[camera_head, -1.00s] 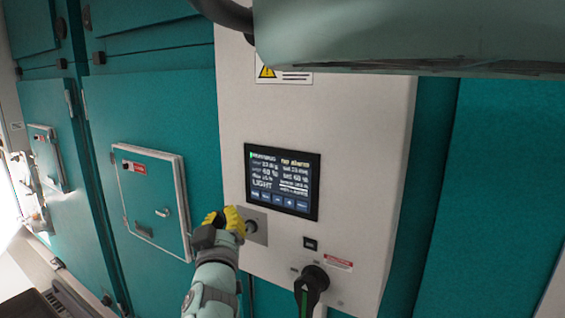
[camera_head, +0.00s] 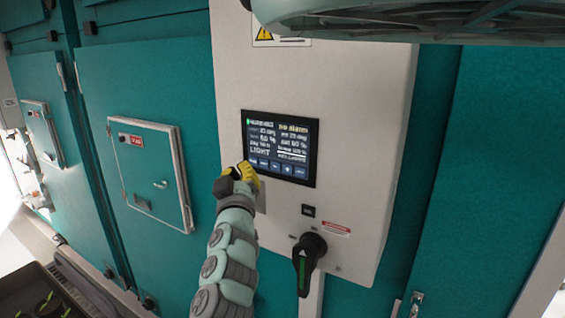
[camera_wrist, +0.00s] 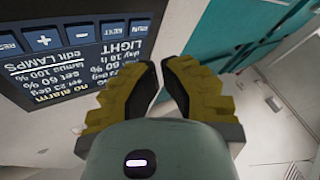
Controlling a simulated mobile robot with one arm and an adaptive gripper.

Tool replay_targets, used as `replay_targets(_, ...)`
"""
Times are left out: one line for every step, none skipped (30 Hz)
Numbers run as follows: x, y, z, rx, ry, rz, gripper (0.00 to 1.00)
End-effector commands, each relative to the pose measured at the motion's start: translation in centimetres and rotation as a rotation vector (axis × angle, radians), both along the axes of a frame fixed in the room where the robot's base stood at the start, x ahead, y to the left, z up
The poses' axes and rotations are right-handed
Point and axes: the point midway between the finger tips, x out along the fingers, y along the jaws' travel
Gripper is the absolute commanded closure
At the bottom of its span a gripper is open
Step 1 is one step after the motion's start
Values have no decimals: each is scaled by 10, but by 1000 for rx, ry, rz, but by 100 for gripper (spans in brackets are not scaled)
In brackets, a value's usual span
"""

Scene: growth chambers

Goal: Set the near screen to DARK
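The near screen (camera_head: 280,147) is a dark display on a pale cabinet front. It reads LIGHT at lower left, with a row of blue buttons along its bottom edge. In the wrist view the screen (camera_wrist: 90,62) appears upside down at upper left, with "no alarm", "LIGHT", "edit LAMPS" and plus and minus buttons readable. My gripper (camera_head: 246,172), with yellow finger pads, is at the screen's lower left corner in the head view. In the wrist view the fingertips (camera_wrist: 161,66) come almost together, with nothing between them. Whether they touch the panel cannot be told.
A black rotary switch (camera_head: 307,250) sticks out below the screen, with a small black button (camera_head: 308,211) above it. A teal door with a small framed hatch (camera_head: 152,172) is to the left. A tray with seedlings (camera_head: 40,295) is at lower left.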

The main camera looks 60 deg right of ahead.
Motion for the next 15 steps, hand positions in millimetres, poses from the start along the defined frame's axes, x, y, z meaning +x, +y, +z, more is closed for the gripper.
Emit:
replay_targets(-1,-8,-3,2,-2,-3,100)
replay_targets(0,-11,-5,0,0,-2,100)
replay_targets(0,-15,-4,-1,1,-1,100)
replay_targets(1,-18,-4,-2,2,-2,100)
replay_targets(1,-20,-4,0,2,-1,100)
replay_targets(1,-23,-4,0,2,0,100)
replay_targets(1,-25,-4,-1,3,0,100)
replay_targets(1,-27,-3,-1,3,0,100)
replay_targets(2,-29,-2,-1,3,-1,100)
replay_targets(2,-30,-2,-1,3,-1,100)
replay_targets(2,-31,-1,0,2,-1,100)
replay_targets(2,-32,-1,0,2,-1,100)
replay_targets(2,-33,-1,0,2,-1,100)
replay_targets(2,-33,-1,1,2,-1,100)
replay_targets(2,-33,-1,2,2,-2,100)
